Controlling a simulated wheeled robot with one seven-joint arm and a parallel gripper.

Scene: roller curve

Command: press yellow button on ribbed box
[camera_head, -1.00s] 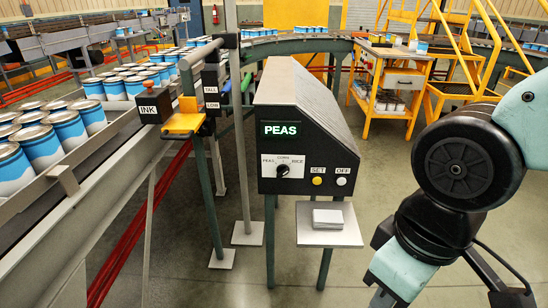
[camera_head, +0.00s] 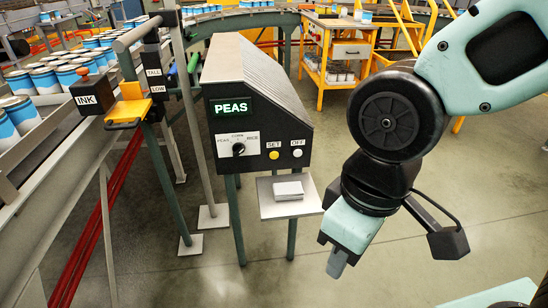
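The ribbed box (camera_head: 257,90) is black with a grey ridged sloping top and stands on green legs left of centre. Its front shows a lit green PEAS display, a dial (camera_head: 238,149) and two buttons. The yellow button (camera_head: 274,155) sits under the SET label. The white button (camera_head: 298,153) sits under OFF, to its right. My gripper (camera_head: 337,264) hangs at the end of my arm, lower and to the right of the box, apart from it and pointing down. Its fingers are small and seen edge-on, so their opening does not show.
A small shelf (camera_head: 264,206) with a stack of white cards (camera_head: 288,190) juts out below the buttons. A conveyor with blue cans (camera_head: 44,81) runs along the left, beside an INK box (camera_head: 92,94) and a yellow lever plate (camera_head: 129,110). A yellow workbench (camera_head: 330,70) stands behind.

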